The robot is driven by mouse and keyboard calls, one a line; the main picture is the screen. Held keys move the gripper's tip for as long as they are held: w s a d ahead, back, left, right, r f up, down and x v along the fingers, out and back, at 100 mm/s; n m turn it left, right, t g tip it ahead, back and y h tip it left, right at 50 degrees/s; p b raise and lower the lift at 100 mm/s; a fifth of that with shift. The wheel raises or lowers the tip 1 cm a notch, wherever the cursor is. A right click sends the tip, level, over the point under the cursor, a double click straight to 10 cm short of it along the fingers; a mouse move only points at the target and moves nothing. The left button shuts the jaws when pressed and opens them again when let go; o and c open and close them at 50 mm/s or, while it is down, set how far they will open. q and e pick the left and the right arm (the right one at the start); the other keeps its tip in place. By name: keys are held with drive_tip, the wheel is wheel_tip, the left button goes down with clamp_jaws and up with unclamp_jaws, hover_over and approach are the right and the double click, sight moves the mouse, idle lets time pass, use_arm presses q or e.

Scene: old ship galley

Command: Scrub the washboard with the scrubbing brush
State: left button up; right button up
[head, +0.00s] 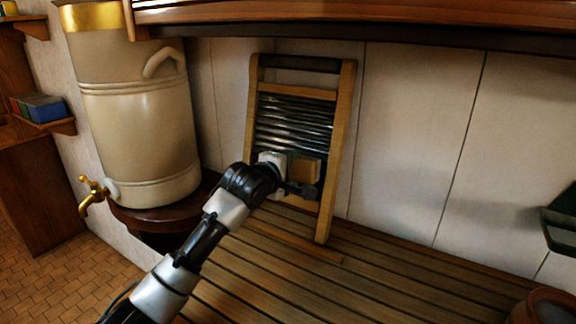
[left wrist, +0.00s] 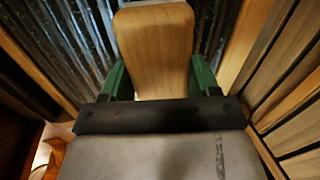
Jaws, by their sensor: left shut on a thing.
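The washboard (head: 295,122), with a wooden frame and dark shiny ribs, leans upright against the pale wall panels on the slatted counter. My left gripper (head: 297,178) is in front of its lower part, shut on the scrubbing brush (head: 308,168). In the left wrist view, the brush's wooden back (left wrist: 155,45) sits between the green fingers of my left gripper (left wrist: 158,80), with the washboard's ribs (left wrist: 55,45) behind it. The bristles are hidden, so I cannot tell whether they touch the ribs. My right gripper is not in view.
A large cream urn (head: 140,120) with a brass tap stands on a round dark stand at left. The slatted counter (head: 370,285) is clear to the right, up to a brown pot (head: 543,306) at the corner. A wooden shelf edge (head: 400,14) overhangs above.

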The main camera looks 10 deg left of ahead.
use_arm(q)
drive_tip(key=shift+w+a+r+p, duration=0.1)
drive_tip(key=shift+w+a+p, duration=0.15)
drive_tip(key=shift+a, duration=0.25)
drive_tip(key=shift+w+a+r+p, duration=0.1)
drive_tip(key=shift+w+a+p, duration=0.1)
drive_tip(key=shift+a, duration=0.25)
drive_tip(key=shift+w+a+f, duration=0.1)
drive_tip(key=shift+w+a, duration=0.25)
drive_tip(key=shift+a, duration=0.5)
drive_tip(key=p+v, duration=0.4)
drive_tip(key=v, duration=0.2)
drive_tip(key=shift+p, duration=0.3)
